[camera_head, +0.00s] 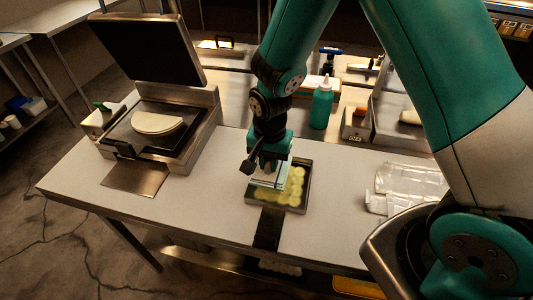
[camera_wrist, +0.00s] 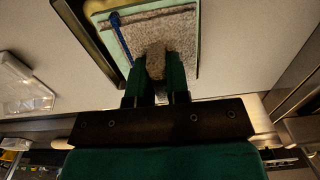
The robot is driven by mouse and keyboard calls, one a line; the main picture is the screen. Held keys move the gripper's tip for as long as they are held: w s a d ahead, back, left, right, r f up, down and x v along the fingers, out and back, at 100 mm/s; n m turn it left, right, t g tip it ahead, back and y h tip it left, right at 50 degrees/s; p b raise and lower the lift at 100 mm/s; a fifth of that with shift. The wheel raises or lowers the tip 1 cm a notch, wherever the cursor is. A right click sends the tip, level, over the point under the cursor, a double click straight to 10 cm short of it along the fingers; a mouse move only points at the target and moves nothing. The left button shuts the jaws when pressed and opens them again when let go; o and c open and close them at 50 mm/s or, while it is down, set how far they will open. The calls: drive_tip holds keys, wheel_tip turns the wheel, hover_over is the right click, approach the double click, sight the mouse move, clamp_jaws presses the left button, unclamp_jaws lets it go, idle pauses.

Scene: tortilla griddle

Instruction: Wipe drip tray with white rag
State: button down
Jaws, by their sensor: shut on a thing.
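My gripper (camera_head: 268,165) points down over the table and is shut on a pinched part of the white rag (camera_head: 268,181). In the wrist view, the rag (camera_wrist: 178,32) looks greyish and speckled, with a blue stripe and a pale green border around it. My fingers (camera_wrist: 157,80) close on its near middle. The rag is over the left part of a dark-rimmed tray of yellow-green slices; I cannot tell whether they touch. A flat brownish metal plate (camera_head: 135,179), apparently the drip tray, lies at the griddle's front, left of my gripper and apart from it.
The open griddle (camera_head: 190,148) holds a pale tortilla (camera_head: 157,123). The slice tray (camera_head: 301,205) sits mid-table, with a dark strip (camera_head: 268,230) before it. A green bottle (camera_head: 321,105) stands behind; a clear plastic container (camera_head: 408,186) lies right. Table between griddle and slice tray is clear.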

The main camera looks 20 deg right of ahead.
sight(284, 180)
drive_tip(key=shift+s, duration=0.1)
drive_tip(key=shift+f, duration=0.2)
drive_tip(key=shift+f+b, duration=1.8)
drive_tip(key=shift+f, duration=0.4)
drive_tip(key=shift+f+b, duration=0.4)
drive_tip(key=shift+f, duration=0.2)
drive_tip(key=shift+s, duration=0.1)
drive_tip(key=shift+s+d, duration=0.6)
drive_tip(key=shift+d, duration=0.2)
drive_tip(key=shift+s+d, duration=0.55)
drive_tip(key=shift+d, duration=0.2)
drive_tip(key=shift+a, duration=0.1)
